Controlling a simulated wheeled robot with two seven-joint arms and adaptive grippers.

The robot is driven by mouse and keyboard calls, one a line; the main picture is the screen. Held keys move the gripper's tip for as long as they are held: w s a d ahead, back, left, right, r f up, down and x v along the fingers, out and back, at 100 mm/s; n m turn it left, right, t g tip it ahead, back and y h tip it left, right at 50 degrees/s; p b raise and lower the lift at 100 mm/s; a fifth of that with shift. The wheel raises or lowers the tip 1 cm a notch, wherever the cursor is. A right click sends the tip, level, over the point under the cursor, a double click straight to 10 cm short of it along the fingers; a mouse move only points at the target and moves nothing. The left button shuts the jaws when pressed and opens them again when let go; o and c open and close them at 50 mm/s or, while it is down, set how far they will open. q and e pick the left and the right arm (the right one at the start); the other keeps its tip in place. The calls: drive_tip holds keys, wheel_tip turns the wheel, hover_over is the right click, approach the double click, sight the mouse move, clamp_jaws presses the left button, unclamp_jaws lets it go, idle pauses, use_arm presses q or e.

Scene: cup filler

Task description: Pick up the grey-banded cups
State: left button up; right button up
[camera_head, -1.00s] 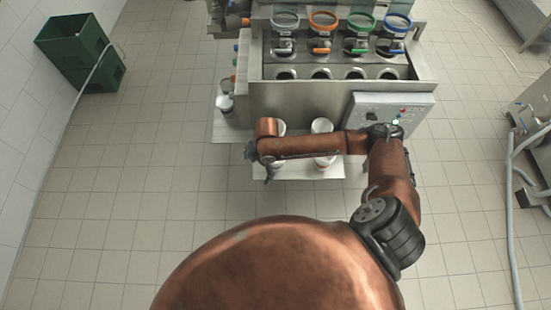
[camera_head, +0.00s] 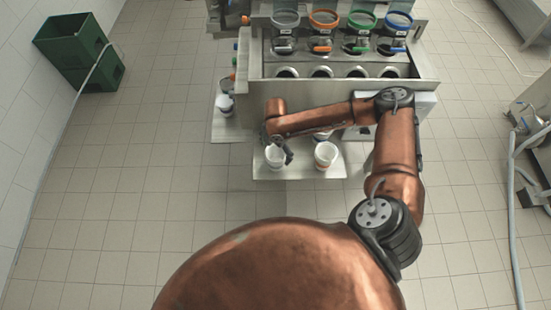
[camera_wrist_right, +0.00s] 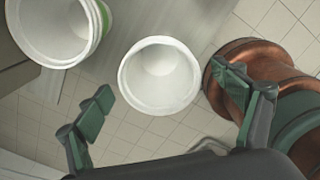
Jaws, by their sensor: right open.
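Two white cups stand on the front shelf (camera_head: 300,174) in the head view, a left cup (camera_head: 274,160) and a right cup (camera_head: 326,152). My right gripper (camera_head: 278,147) is over the left cup and partly covers it. In the right wrist view the open right gripper (camera_wrist_right: 172,105) has its fingers apart, with a white cup (camera_wrist_right: 160,88) showing beyond and between them, not gripped. I see no band on that cup from this angle. A second cup (camera_wrist_right: 60,35) at the top left has a green band. My left gripper is out of view.
The filler machine (camera_head: 330,95) stands behind the shelf, with rings in grey, orange, green and blue. A side shelf (camera_head: 225,130) at its left holds more cups (camera_head: 225,103). Green crates (camera_head: 78,50) stand far left. The floor in front is clear.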

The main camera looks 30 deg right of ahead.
drive_tip(key=shift+f, duration=0.85)
drive_tip(key=shift+r, duration=0.1)
drive_tip(key=c, duration=1.1)
